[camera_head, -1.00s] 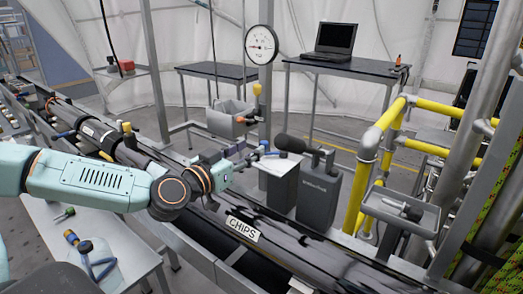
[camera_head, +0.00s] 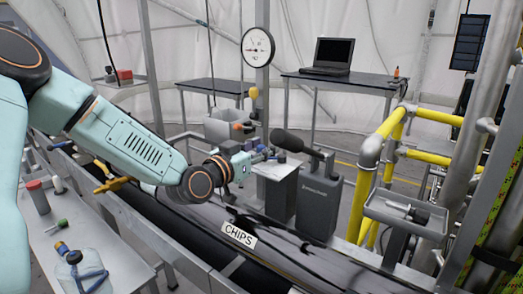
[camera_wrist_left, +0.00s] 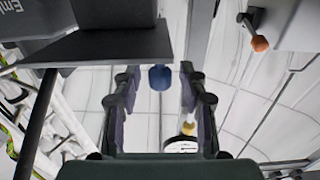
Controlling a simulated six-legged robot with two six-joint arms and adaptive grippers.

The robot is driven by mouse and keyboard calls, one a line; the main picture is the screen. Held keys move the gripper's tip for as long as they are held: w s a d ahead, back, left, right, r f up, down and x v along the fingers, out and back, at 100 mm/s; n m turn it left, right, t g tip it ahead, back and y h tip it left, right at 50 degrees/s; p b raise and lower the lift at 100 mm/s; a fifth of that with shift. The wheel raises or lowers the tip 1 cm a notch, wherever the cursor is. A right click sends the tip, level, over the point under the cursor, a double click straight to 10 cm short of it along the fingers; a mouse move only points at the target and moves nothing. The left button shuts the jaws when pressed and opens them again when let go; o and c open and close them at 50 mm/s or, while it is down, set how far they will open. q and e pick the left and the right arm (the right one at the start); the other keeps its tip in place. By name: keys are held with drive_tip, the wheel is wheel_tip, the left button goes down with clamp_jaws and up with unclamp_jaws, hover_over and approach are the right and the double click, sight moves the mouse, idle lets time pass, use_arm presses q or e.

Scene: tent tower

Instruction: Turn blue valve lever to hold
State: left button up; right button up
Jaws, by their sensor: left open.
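A blue lever end (camera_wrist_left: 160,77) shows in the left wrist view, between and beyond the two fingers of my left gripper (camera_wrist_left: 158,90). The fingers are spread and nothing is clamped between them; I cannot tell whether they touch the lever. In the head view my left gripper (camera_head: 262,156) is beside the post under the gauge, left of the black-handled grey unit. Small blue parts show around its tip, but the lever's angle and any hold marking cannot be read there. My right gripper is not in view.
A round gauge (camera_head: 258,47) and a yellow knob (camera_head: 253,93) are above the gripper. A grey unit with a black handle (camera_head: 319,194) stands close at right. Yellow railings (camera_head: 371,150) stand further right.

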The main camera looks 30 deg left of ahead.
use_arm(q)
drive_tip(key=shift+s+a+r, duration=0.1)
drive_tip(key=shift+s, duration=0.05)
drive_tip(key=shift+w+d, duration=0.2)
drive_tip(key=shift+w, duration=0.1)
drive_tip(key=shift+c, duration=1.1)
drive_tip(key=shift+s+a, duration=0.15)
drive_tip(key=shift+s, duration=0.05)
drive_tip(key=c, duration=0.4)
clamp_jaws()
